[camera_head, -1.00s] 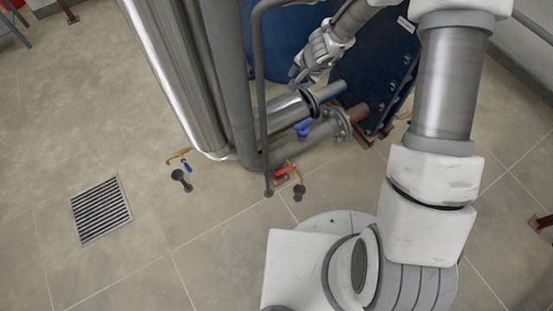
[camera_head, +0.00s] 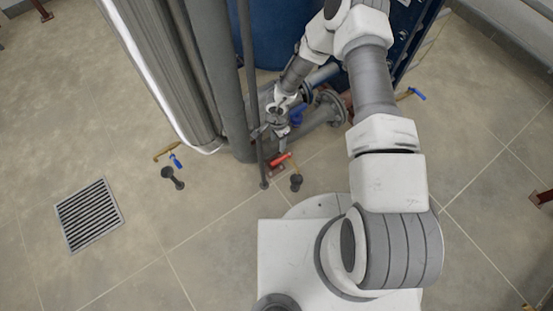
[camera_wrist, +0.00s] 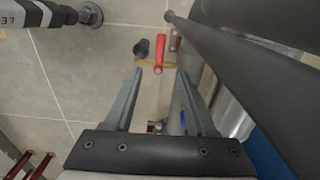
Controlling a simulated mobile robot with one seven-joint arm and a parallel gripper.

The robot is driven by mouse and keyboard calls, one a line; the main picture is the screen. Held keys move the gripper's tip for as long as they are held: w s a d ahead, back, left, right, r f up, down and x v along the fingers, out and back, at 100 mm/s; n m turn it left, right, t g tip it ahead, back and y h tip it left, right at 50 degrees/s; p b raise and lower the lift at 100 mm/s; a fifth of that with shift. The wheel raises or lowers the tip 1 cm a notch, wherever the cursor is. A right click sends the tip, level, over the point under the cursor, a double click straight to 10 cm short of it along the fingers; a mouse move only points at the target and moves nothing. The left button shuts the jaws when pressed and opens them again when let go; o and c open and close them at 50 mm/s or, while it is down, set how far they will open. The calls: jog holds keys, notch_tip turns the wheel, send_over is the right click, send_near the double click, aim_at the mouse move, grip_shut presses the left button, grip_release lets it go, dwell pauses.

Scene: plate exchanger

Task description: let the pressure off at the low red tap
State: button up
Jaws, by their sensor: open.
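The low red tap (camera_head: 280,159) sits near the floor at the foot of the pipes, with a red lever handle and a brass body. My gripper (camera_head: 280,128) is just above the tap in the head view, beside the thin grey vertical pipe. In the wrist view my gripper (camera_wrist: 160,72) is open, with nothing between its two fingers. The fingers appear apart from the handle.
A thin dark pipe (camera_wrist: 225,50) runs close along the right finger. A black drain funnel (camera_head: 296,182) stands beside the tap. A blue-handled tap (camera_head: 176,161) is to the left, and a floor grate (camera_head: 89,214) lies in open floor.

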aim_at(277, 161)
notch_tip(277, 161, down, 15)
jog(key=b, duration=0.4)
jog(key=shift+r+b, duration=0.2)
jog(key=shift+b, duration=0.15)
grip_shut()
dwell(1.0)
